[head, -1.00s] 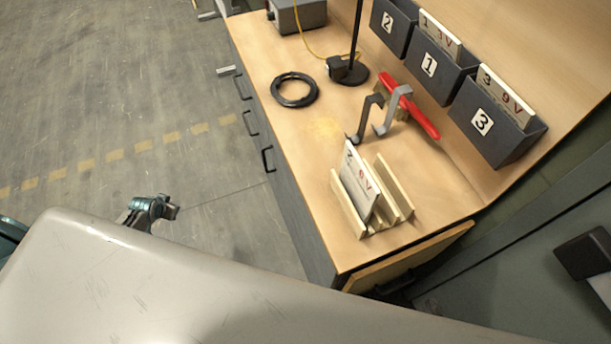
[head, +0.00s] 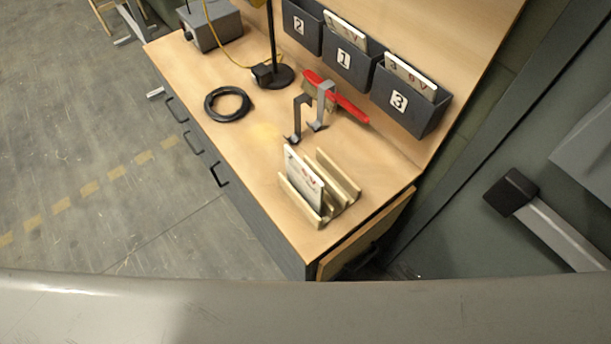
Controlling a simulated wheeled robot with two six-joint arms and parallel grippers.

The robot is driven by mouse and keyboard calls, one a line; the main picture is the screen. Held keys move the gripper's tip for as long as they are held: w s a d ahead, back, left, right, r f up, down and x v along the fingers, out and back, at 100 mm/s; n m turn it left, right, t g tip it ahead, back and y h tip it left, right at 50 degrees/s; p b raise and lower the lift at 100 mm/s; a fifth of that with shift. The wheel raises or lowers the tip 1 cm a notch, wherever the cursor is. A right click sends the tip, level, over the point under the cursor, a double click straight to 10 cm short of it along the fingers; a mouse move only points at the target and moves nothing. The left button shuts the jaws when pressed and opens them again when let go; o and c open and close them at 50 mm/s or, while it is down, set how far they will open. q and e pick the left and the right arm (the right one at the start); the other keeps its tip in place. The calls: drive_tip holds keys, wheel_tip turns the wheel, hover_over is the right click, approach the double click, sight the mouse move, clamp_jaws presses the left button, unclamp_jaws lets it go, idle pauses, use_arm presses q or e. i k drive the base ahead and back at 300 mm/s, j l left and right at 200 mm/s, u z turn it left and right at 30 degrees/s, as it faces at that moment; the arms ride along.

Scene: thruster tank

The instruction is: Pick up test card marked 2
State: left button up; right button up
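A white test card (head: 303,181) stands tilted in the pale wooden slotted rack (head: 344,184) near the front right end of the workbench. Its marking is too small to read surely now; in the earlier head frame it reads 2 with red print. Cards marked 1 (head: 346,33) and 3 (head: 411,77) stand in the dark wall bins labelled 1 (head: 344,59) and 3 (head: 398,101). The bin labelled 2 (head: 300,27) shows no card. Neither of my grippers is in view.
On the workbench (head: 220,65) are a black cable ring (head: 227,104), a lamp stand (head: 272,75), a grey box (head: 212,25), a red-handled tool (head: 338,98) and grey hooks (head: 311,112). Open floor (head: 100,130) lies to the left. A dark grey cabinet (head: 500,140) stands at right.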

sight(299, 174)
drive_tip(key=k+l+z, duration=0.55)
drive_tip(key=k+l, duration=0.2)
drive_tip(key=k+l+z, duration=0.15)
drive_tip(key=l, duration=0.15)
drive_tip(key=k+l+z, duration=0.2)
drive_tip(key=l, duration=0.15)
drive_tip(key=i+j, duration=0.05)
drive_tip(key=i, duration=0.05)
